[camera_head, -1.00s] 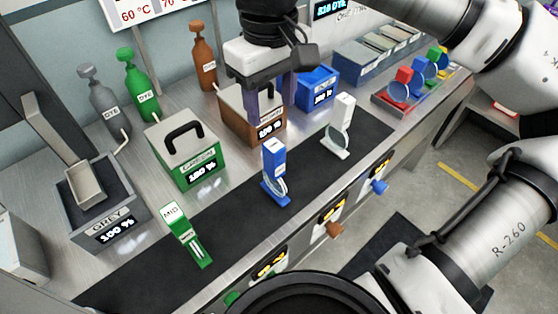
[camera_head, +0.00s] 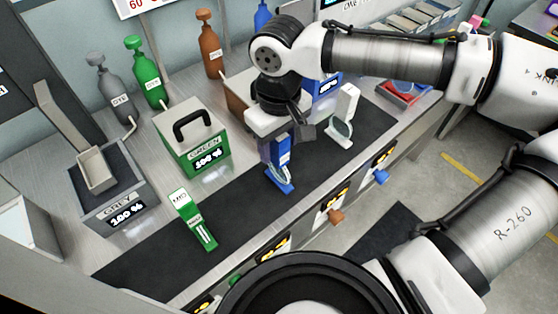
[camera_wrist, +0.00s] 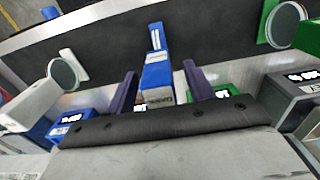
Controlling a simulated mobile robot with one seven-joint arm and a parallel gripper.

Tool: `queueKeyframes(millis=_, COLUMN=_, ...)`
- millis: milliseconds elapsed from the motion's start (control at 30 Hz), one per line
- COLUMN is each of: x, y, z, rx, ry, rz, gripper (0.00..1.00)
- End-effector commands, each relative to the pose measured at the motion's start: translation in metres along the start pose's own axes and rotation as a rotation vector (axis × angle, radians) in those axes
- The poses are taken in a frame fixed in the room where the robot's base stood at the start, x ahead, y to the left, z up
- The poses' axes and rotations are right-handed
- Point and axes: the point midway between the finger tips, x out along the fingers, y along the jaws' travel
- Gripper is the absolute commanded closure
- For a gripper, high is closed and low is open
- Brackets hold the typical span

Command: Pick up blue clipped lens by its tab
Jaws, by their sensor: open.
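The blue clipped lens (camera_head: 284,158) stands on the dark mat (camera_head: 236,208), its blue tab upward and its round lens low at the mat. In the wrist view its blue tab (camera_wrist: 157,75) lies between my two dark purple fingers, with gaps on both sides. My gripper (camera_head: 277,146) is directly over the blue clip, open and holding nothing; it also shows in the wrist view (camera_wrist: 160,69). The gripper body hides the top of the tab in the head view.
A white clipped lens (camera_head: 343,118) stands close to the right and a green clip (camera_head: 193,219) to the left. Behind are a green box (camera_head: 193,145), a grey box (camera_head: 107,192), a partly hidden brown box (camera_head: 238,88) and a blue box (camera_head: 328,84). The mat front is clear.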

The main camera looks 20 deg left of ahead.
Motion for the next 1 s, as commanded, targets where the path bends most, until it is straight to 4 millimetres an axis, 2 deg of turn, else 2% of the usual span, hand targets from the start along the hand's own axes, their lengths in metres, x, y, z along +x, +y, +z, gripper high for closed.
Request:
queueKeyframes(millis=267, x=0.003, y=0.0001, z=-0.0001, rx=0.0, ry=0.0, rz=0.001, gripper=0.49)
queueKeyframes(millis=667, x=0.0027, y=0.0, z=-0.0001, rx=0.0, ry=0.0, rz=0.0, gripper=1.0)
queueKeyframes(millis=1000, x=-0.0006, y=0.0, z=-0.0005, rx=0.0, ry=0.001, rz=0.0, gripper=1.0)
